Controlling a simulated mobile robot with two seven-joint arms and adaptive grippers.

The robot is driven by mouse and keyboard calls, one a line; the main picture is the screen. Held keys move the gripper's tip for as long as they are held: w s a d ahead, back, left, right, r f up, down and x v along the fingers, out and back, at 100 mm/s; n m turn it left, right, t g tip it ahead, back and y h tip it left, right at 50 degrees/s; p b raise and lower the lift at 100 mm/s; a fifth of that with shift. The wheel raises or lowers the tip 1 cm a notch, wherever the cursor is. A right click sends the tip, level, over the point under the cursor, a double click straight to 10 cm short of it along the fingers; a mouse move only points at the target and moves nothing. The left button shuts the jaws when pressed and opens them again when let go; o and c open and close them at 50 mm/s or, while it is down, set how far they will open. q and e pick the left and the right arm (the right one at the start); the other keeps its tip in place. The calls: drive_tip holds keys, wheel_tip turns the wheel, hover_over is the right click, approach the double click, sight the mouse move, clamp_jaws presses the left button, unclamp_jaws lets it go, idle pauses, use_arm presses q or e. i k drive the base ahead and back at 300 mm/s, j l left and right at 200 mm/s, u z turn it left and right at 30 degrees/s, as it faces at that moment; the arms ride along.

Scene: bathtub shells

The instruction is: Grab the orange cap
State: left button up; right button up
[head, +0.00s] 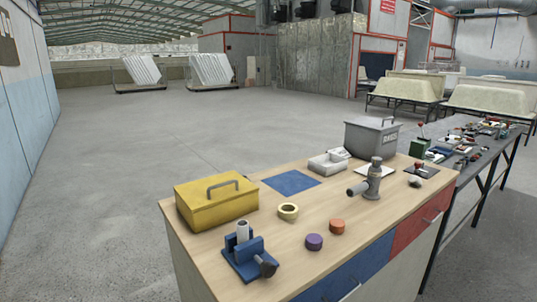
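The orange cap (337,226) is a small, short round piece on the wooden workbench top (350,207), near its front edge. A similar purple cap (314,241) sits just to its left and a little nearer. The two are apart. Nothing covers the orange cap. Neither of my grippers shows in the head view.
Near the caps are a tape roll (288,211), a blue clamp-like tool (249,257) and a grey pipe fitting (374,180). A yellow toolbox (214,202) and a grey box (371,138) stand farther back. A cluttered dark table (487,140) adjoins at right. Open floor lies left.

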sight(337, 226)
drive_tip(key=i+l+u, duration=0.2)
drive_tip(key=l, duration=0.8)
drive_tip(key=i+l+u, duration=0.2)
drive_tip(key=l, duration=0.8)
drive_tip(key=l+u, duration=0.15)
drive_tip(key=l, duration=0.85)
